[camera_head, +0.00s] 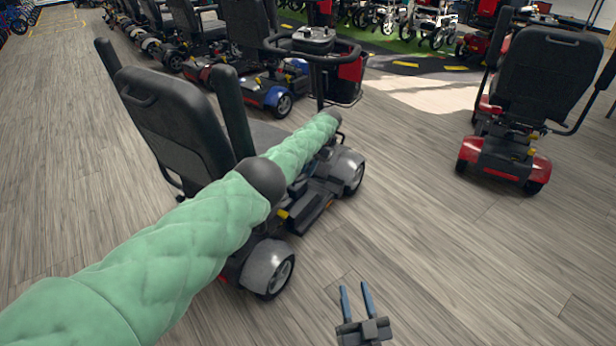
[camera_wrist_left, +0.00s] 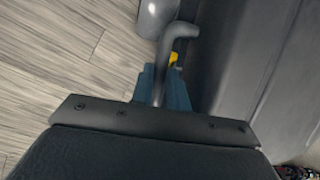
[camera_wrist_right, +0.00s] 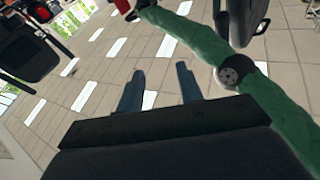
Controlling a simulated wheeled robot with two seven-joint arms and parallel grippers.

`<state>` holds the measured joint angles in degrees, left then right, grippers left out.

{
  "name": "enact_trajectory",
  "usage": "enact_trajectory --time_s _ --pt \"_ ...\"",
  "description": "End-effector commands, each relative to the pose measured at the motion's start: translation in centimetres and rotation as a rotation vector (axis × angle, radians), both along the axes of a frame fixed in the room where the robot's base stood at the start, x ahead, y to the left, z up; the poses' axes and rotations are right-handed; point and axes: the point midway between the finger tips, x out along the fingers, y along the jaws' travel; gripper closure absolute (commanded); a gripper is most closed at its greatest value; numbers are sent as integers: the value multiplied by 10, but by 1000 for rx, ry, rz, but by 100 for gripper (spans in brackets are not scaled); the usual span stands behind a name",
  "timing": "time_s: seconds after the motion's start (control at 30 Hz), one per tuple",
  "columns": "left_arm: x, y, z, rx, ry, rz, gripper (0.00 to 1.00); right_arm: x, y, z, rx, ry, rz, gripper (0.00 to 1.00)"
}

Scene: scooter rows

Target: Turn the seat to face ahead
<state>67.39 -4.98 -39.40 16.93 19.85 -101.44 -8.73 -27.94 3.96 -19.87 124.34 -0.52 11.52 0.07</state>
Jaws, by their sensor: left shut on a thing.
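The grey scooter (camera_head: 263,268) stands left of centre, its tiller and handlebar (camera_head: 315,45) at the far end. Its black seat has a backrest (camera_head: 165,120) on the left, with its rear face toward me and its armrests (camera_head: 235,110) raised. The cushion (camera_head: 270,133) is partly hidden by my left arm. My left gripper (camera_wrist_left: 164,88) is shut around a grey bent lever (camera_wrist_left: 180,45) beside the dark seat side in the left wrist view; my arm hides this in the head view. My right gripper (camera_head: 356,290) is open and empty above the floor, clear of the scooter.
A red scooter (camera_head: 505,160) with a black seat stands at the right. A blue scooter (camera_head: 265,95) and a row of others stand behind at the upper left. Bare wooden floor (camera_head: 430,230) lies between the grey and red scooters.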

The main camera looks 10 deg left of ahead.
Motion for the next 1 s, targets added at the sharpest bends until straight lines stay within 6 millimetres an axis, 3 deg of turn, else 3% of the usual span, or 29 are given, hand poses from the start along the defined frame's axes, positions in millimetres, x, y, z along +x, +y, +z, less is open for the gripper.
enact_trajectory --time_s 0.3,0.7,0.73,0.83,1.0 --pt "3 4 -1 5 2 10 100 -4 -3 29 32 -133 -8 64" --pt "3 3 0 5 3 11 100 -5 -3 32 34 -143 -9 64" --pt "3 3 0 5 3 11 82 -5 -3 32 34 -143 -9 64" --pt "3 2 0 4 3 10 62 -4 -4 32 34 -142 -9 64" --pt "3 0 0 2 3 8 62 -4 -4 32 34 -142 -9 64"
